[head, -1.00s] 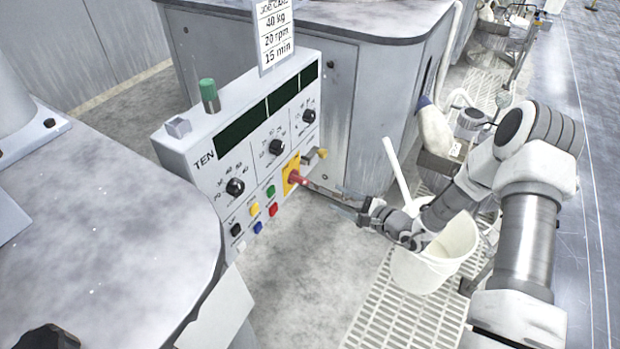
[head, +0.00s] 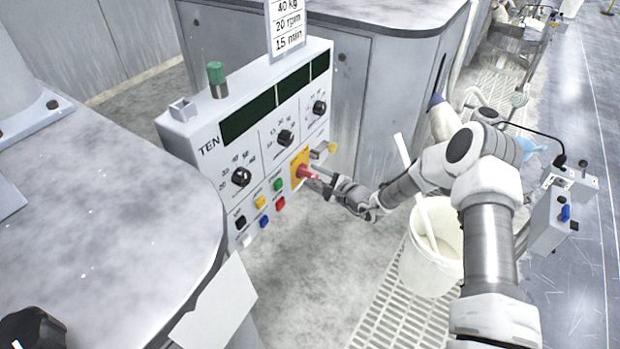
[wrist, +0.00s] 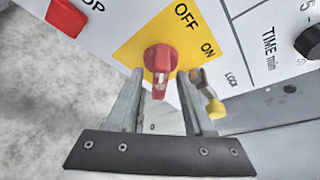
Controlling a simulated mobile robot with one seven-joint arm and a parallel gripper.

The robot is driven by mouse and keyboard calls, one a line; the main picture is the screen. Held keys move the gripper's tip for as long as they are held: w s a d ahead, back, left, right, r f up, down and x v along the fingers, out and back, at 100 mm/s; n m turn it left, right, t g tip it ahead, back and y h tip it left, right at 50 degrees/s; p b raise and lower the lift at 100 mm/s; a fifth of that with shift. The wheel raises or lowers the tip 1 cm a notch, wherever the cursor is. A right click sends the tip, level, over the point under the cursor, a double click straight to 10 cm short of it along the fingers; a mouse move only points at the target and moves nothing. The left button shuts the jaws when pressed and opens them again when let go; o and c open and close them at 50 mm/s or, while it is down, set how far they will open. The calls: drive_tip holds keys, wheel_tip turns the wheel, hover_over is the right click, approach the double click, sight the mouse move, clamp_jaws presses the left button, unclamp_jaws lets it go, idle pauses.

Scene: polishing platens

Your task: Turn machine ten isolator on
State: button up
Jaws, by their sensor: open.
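The machine ten panel (head: 205,165) carries a yellow plate (head: 296,160) with the red isolator handle (head: 308,173). In the wrist view the yellow plate (wrist: 143,46) reads OFF at the top and ON to the right. The red handle (wrist: 160,62) juts toward the camera there; which label it points to, I cannot tell. My gripper (wrist: 161,76) is open, with one finger on each side of the handle. Contact is not clear. In the head view my gripper (head: 322,182) is at the handle, partly covering it.
A brass-yellow lock piece (wrist: 214,108) sits close to the right finger, by the LOCK label. A red push button (wrist: 67,17) is at upper left. A white bucket (head: 425,262) with a stick stands beside my arm. Grey machine tops (head: 110,200) flank the panel.

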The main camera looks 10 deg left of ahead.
drive_tip(key=shift+x, duration=1.1)
clamp_jaws()
